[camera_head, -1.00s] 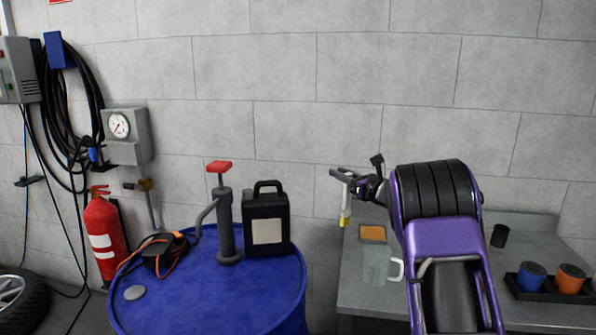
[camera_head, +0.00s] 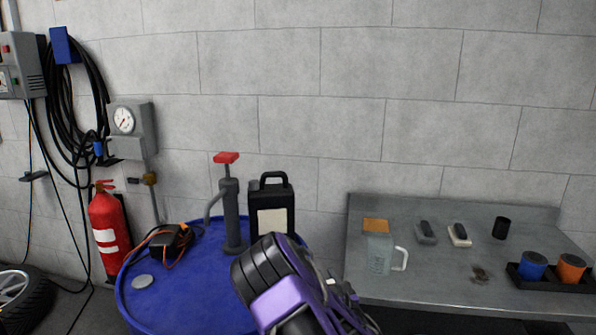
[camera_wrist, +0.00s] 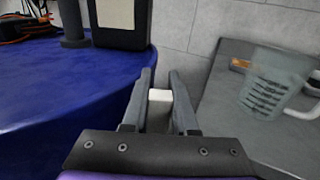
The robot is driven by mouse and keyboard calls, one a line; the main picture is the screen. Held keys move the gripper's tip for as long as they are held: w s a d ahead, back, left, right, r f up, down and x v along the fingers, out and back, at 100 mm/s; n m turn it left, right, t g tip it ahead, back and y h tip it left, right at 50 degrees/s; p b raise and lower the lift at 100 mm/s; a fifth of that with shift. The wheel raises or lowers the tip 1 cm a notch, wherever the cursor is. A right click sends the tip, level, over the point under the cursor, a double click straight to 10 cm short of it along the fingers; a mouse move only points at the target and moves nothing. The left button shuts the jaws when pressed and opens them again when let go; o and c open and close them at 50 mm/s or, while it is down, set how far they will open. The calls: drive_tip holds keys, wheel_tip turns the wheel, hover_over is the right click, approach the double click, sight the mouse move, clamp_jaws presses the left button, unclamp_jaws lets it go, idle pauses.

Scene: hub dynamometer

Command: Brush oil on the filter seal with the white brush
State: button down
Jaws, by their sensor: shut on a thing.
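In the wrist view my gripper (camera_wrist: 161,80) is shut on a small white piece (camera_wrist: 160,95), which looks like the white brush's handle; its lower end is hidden. In the head view my gripper (camera_head: 343,291) is low, between the blue drum and the bench, partly hidden by my arm. A blue filter (camera_head: 533,265) and an orange filter (camera_head: 571,267) stand in a black tray (camera_head: 550,286) at the bench's right. Their seals cannot be made out. A clear jug (camera_head: 380,254) with a handle stands at the bench's left; it also shows in the wrist view (camera_wrist: 262,95).
The grey bench (camera_head: 435,282) also holds two small dark-topped blocks (camera_head: 426,233) (camera_head: 459,234), a black cup (camera_head: 501,228) and a small dark item (camera_head: 481,273). The blue drum (camera_head: 190,290) carries a pump (camera_head: 231,215) and a black canister (camera_head: 271,208). The bench front middle is mostly clear.

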drive_tip(key=s+d+m+h, duration=0.2)
drive_tip(key=s+d+h, duration=0.2)
drive_tip(key=s, duration=0.7)
drive_tip(key=shift+s+d+m+t+h+b, duration=0.3)
drive_tip(key=shift+d+m+b, duration=0.1)
drive_tip(key=shift+d, duration=0.6)
drive_tip(key=shift+r, duration=0.25)
